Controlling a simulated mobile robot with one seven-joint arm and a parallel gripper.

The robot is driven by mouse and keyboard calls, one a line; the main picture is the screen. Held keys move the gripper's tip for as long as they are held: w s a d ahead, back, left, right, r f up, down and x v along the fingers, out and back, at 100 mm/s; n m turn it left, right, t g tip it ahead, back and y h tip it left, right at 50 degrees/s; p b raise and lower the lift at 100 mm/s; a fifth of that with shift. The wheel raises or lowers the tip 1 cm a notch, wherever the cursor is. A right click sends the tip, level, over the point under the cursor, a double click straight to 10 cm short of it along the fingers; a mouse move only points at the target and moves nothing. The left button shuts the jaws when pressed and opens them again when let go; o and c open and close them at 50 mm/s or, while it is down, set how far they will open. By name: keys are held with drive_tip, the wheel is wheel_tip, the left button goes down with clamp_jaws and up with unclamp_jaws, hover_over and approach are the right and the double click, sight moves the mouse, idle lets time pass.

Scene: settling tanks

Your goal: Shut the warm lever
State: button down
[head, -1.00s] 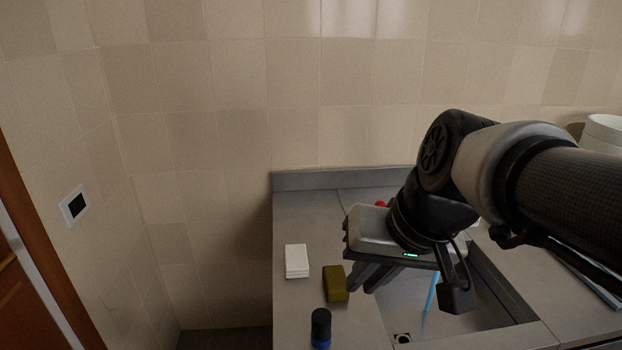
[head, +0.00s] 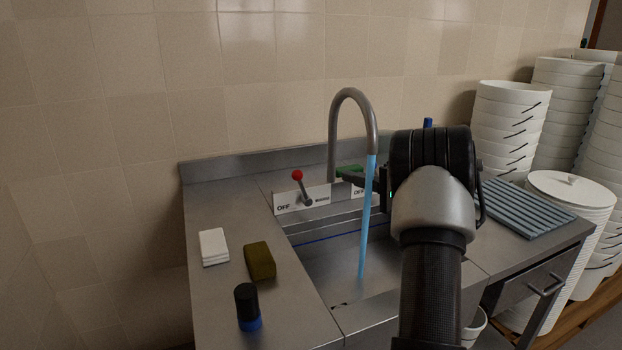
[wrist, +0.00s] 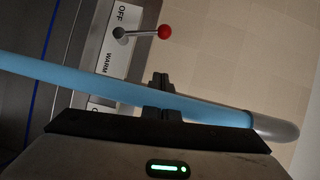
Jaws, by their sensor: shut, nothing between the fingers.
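The warm lever, a grey stalk with a red ball (head: 297,175), stands on the white plate (head: 289,203) behind the sink. Its foot is between the "OFF" and "WARM" marks, and its stalk leans up and to the left, to the OFF side. It also shows in the wrist view (wrist: 165,31). My gripper (head: 353,179) is to the right of it, by the tap, with its fingers pointing left; they are shut and empty in the wrist view (wrist: 160,83). The lever and fingers are apart. Part of the plate's right side is hidden.
A curved tap (head: 333,130) pours a blue stream (head: 364,225) into the sink, close to my fingers. A blue knob (head: 428,123) shows behind my arm. A white block (head: 213,246), an olive sponge (head: 260,261) and a dark bottle (head: 247,305) stand left. White tubs (head: 510,125) are right.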

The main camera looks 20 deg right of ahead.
drive_tip(key=w+a+f, duration=0.1)
drive_tip(key=w+a, duration=0.7)
idle(0.4)
drive_tip(key=shift+w, duration=0.1)
drive_tip(key=a+n+g+b, duration=0.1)
drive_tip(key=a+n+b, duration=0.1)
drive_tip(key=b, duration=0.4)
drive_tip(key=shift+a+h, duration=0.2)
drive_tip(key=shift+h, duration=0.2)
